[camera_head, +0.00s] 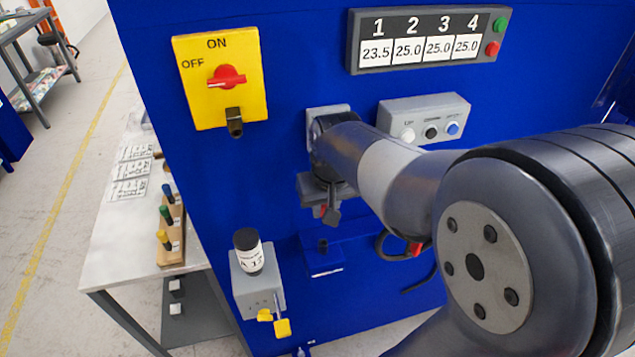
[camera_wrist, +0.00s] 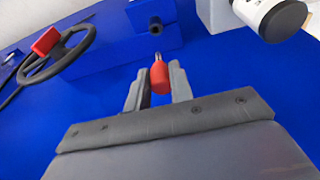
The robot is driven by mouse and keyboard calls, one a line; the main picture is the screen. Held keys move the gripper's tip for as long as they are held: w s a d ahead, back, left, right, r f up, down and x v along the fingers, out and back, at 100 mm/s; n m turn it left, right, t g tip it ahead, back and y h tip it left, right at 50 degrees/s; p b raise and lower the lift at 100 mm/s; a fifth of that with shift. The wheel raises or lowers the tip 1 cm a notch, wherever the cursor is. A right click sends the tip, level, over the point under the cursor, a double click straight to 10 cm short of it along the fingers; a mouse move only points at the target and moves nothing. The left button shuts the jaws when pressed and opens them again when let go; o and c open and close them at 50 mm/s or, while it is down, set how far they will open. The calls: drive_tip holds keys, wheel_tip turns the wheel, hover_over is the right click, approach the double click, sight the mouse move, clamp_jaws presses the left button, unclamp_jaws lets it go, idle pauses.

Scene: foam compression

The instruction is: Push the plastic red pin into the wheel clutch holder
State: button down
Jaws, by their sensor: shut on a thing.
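My gripper (camera_wrist: 158,70) is shut on the red plastic pin (camera_wrist: 160,86), which sits between its two fingers with a thin metal tip pointing away from the gripper. In the head view my gripper (camera_head: 326,195) hangs in front of the blue machine, with a little of the red pin (camera_head: 322,211) showing. A black round socket (camera_wrist: 155,23) on a blue block, apparently the clutch holder, lies beyond the pin tip, with a gap between them. The socket also shows in the head view (camera_head: 322,246), below the gripper. The black handwheel (camera_wrist: 58,58) has a red knob (camera_wrist: 46,41).
A grey block (camera_head: 258,290) carries a black-capped white cylinder (camera_head: 249,252) beside the blue block. A yellow ON/OFF switch plate (camera_head: 220,80), a grey button box (camera_head: 424,116) and a number display (camera_head: 425,38) are on the machine face. My arm hides much of the handwheel in the head view.

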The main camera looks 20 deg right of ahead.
drive_tip(key=shift+w, duration=0.15)
drive_tip(key=shift+f+b, duration=0.5)
drive_tip(key=shift+b, duration=0.1)
drive_tip(key=b, duration=0.4)
hover_over(324, 245)
drive_tip(key=shift+s+x, duration=0.2)
drive_tip(key=shift+x, duration=0.6)
drive_tip(key=shift+s+x, duration=0.2)
drive_tip(key=shift+x, duration=0.6)
drive_tip(key=shift+s+x, duration=0.2)
drive_tip(key=shift+x, duration=0.65)
drive_tip(key=shift+s+b+x, duration=0.25)
drive_tip(key=shift+b+x, duration=0.4)
drive_tip(key=shift+x, duration=0.3)
drive_tip(key=shift+s+b+x, duration=0.2)
drive_tip(key=shift+b+x, duration=0.45)
drive_tip(key=shift+x, duration=0.25)
drive_tip(key=c, duration=1.2)
unclamp_jaws()
drive_tip(key=shift+f, duration=0.1)
drive_tip(key=shift+o, duration=0.2)
drive_tip(key=shift+w+p+v, duration=0.25)
drive_tip(key=shift+p+v, duration=0.6)
drive_tip(key=shift+v, duration=0.15)
drive_tip(key=shift+w+p+v, duration=0.25)
drive_tip(key=shift+p+v, duration=0.65)
drive_tip(key=shift+v, duration=0.1)
drive_tip(key=shift+w+p+v, duration=0.2)
drive_tip(key=shift+p+v, duration=0.65)
drive_tip(key=shift+v, duration=0.15)
